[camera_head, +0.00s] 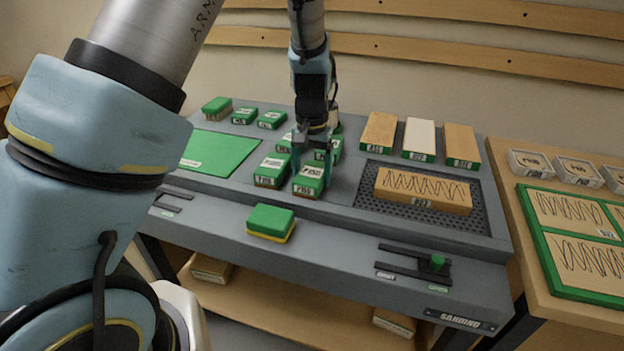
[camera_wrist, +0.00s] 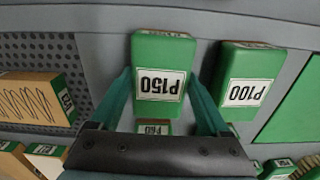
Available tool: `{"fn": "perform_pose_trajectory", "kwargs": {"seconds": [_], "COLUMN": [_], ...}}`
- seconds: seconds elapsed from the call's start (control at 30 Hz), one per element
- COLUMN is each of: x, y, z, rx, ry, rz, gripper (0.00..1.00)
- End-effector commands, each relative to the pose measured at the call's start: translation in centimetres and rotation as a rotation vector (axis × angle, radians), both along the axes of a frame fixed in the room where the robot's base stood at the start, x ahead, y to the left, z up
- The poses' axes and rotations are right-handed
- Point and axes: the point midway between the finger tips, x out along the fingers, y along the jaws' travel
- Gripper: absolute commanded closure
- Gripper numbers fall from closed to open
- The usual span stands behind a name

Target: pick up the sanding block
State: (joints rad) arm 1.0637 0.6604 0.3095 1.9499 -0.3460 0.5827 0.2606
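Several green-topped blocks with white grit labels stand on the grey bench. The block marked P150 (camera_head: 308,183) is at the front right of the group and shows large in the wrist view (camera_wrist: 163,70). My gripper (camera_head: 314,160) points down at it from above and behind. In the wrist view my gripper (camera_wrist: 160,85) is open, with one teal finger along each side of the P150 block. I cannot tell whether the fingers touch it. The P100 block (camera_head: 272,168) stands just left of it, and in the wrist view it is close on the right (camera_wrist: 245,80).
A green-and-yellow block (camera_head: 271,221) lies near the bench's front edge. A green mat (camera_head: 222,152) is at left. A scribbled wooden block (camera_head: 423,190) sits on a perforated plate at right, with several wood pieces (camera_head: 420,138) behind. Other green blocks (camera_head: 272,119) stand behind.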

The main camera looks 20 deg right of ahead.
Motion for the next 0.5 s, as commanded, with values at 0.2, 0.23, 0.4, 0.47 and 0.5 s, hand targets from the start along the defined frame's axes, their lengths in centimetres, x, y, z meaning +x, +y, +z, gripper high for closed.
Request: {"fn": "perform_pose_trajectory", "kwargs": {"seconds": [0.2, 0.23, 0.4, 0.47, 0.5], "x": [0.01, 0.01, 0.01, 0.01, 0.01], "y": [-0.01, -0.01, -0.01, -0.01, -0.01], "z": [0.02, 0.03, 0.04, 0.04, 0.04], "rx": [0.000, 0.000, 0.000, 0.000, 0.000], "ry": [0.000, 0.000, 0.000, 0.000, 0.000], "rz": [0.000, 0.000, 0.000, 0.000, 0.000], "gripper": [0.49, 0.53, 0.72, 0.79, 0.83]}}
